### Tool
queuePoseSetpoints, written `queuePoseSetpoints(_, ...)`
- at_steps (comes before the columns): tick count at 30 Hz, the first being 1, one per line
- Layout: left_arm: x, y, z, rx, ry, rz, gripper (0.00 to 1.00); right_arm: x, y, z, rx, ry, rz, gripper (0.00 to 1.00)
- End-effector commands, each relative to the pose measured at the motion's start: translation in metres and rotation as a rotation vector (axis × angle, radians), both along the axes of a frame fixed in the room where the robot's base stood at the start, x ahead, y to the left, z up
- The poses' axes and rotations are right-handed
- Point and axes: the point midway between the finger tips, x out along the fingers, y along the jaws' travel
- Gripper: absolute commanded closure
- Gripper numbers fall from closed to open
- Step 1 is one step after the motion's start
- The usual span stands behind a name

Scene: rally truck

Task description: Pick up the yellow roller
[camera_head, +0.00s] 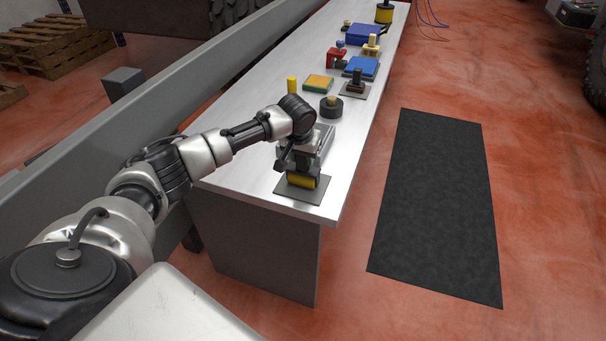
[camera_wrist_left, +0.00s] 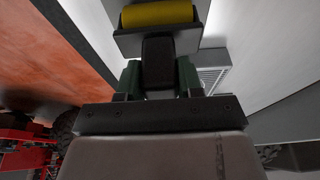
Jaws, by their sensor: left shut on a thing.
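The yellow roller (camera_head: 301,182) is at the near end of the long table, over a thin grey mat (camera_head: 316,196). My left gripper (camera_head: 298,163) is above it, pointing down, and is shut on the roller's dark handle. In the left wrist view, the yellow roller (camera_wrist_left: 157,13) lies across the top of the picture. The dark handle (camera_wrist_left: 158,65) sits between the green fingers of the left gripper (camera_wrist_left: 159,82). I cannot tell whether the roller touches the mat. My right gripper is not in view.
A grey box-like thing (camera_head: 325,139) stands close behind the gripper. A black round thing (camera_head: 331,107), a green-orange pad (camera_head: 319,83), a yellow cylinder (camera_head: 292,85) and blue items (camera_head: 361,67) stand farther along the table. A black floor mat (camera_head: 437,200) lies to the right.

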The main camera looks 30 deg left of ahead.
Motion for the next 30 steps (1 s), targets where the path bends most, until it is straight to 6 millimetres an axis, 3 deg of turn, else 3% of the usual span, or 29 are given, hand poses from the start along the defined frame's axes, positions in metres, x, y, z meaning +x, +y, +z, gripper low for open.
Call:
queuePoseSetpoints(11,0.001,0.0,0.009,-0.001,-0.004,0.0,1.0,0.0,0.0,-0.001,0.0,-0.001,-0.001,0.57)
queuePoseSetpoints(18,0.002,0.0,0.042,-0.002,-0.007,-0.001,1.0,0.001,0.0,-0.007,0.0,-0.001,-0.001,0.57)
queuePoseSetpoints(30,-0.006,-0.087,0.093,-0.003,-0.005,-0.004,1.0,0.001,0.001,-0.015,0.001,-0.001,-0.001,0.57)
